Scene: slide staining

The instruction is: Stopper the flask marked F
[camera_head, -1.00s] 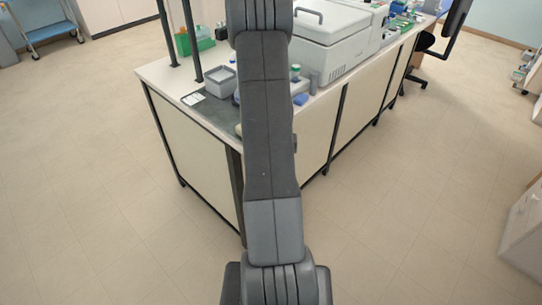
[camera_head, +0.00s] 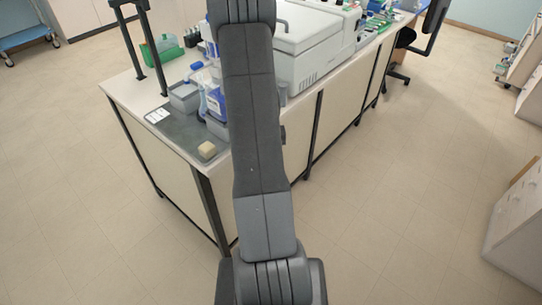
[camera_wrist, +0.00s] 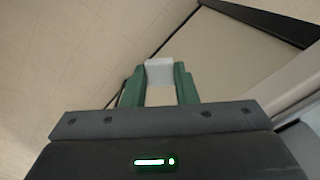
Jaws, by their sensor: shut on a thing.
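In the wrist view my gripper (camera_wrist: 159,82) has green fingers shut on a small pale grey-white piece (camera_wrist: 160,70). It looks like a stopper, but I see only its blunt top part between the fingertips. Behind it are the bench's side panel and the tiled floor. In the head view my arm hides the gripper. No flask with a readable F shows in either view. Clear and blue bottles (camera_head: 212,97) stand near the bench's front left corner, partly behind my arm, with no letters I can read.
A dark mat (camera_head: 178,127) covers the near bench corner, with a beige block (camera_head: 207,150) and a grey bin (camera_head: 184,98) on it. A dark frame (camera_head: 157,55) rises behind. A green rack (camera_head: 168,47) and white machine (camera_head: 312,45) stand farther back.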

